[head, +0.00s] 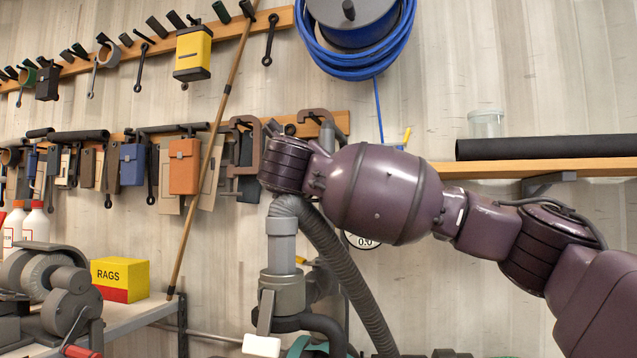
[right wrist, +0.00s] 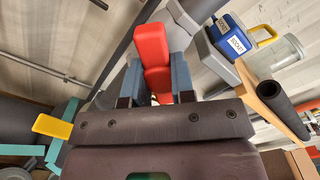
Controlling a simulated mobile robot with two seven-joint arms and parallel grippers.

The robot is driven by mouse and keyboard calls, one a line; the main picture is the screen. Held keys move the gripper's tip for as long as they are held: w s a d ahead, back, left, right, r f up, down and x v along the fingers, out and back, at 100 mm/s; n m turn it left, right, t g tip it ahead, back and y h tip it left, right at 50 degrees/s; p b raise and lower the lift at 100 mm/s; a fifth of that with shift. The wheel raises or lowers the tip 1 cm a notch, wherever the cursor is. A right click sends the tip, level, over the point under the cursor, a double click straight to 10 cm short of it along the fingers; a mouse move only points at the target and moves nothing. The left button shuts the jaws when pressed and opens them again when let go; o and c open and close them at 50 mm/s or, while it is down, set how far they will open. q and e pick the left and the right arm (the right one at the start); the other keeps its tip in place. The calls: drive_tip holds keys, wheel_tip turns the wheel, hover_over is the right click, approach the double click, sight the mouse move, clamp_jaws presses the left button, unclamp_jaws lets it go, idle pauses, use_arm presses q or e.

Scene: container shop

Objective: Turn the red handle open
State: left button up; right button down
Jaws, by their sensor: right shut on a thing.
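The red handle (right wrist: 152,50) shows in the right wrist view as a bright red bar running up from between the fingers. My right gripper (right wrist: 155,80) is shut on it, with one grey-blue finger on each side. The lower end of the handle sits between the fingers. In the head view my right arm reaches in from the right toward the wall pipework, but its fingers and the red handle are hidden behind the wrist. My left gripper is in neither view.
A grey pipe with a valve body (head: 282,290) stands below my wrist. Tools hang on the wall, with a blue hose reel (head: 355,60) above. A bench (head: 140,315) carries a yellow RAGS box (head: 120,278). A wooden shelf (head: 590,168) is at right.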

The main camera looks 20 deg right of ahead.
drive_tip(key=shift+w+f+m+b, duration=0.2)
drive_tip(key=shift+f+m+b, duration=0.25)
drive_tip(key=shift+m+b, duration=0.75)
drive_tip(key=shift+b, duration=0.1)
drive_tip(key=shift+m+b, duration=0.6)
drive_tip(key=shift+m, duration=0.2)
drive_tip(key=m, duration=0.1)
drive_tip(key=m+b, duration=0.1)
drive_tip(key=shift+s+r+m, duration=0.1)
drive_tip(key=shift+r+m, duration=0.1)
drive_tip(key=shift+m, duration=0.1)
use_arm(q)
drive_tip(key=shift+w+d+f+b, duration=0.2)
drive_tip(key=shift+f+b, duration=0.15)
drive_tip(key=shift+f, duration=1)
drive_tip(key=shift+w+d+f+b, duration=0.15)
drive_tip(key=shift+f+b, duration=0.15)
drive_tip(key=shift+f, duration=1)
use_arm(e)
drive_tip(key=shift+s+r+m, duration=0.1)
drive_tip(key=shift+r+m, duration=0.05)
drive_tip(key=shift+m, duration=1.35)
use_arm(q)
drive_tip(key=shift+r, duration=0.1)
use_arm(e)
drive_tip(key=shift+r, duration=0.1)
drive_tip(key=c, duration=1)
unclamp_jaws()
drive_tip(key=shift+o, duration=0.2)
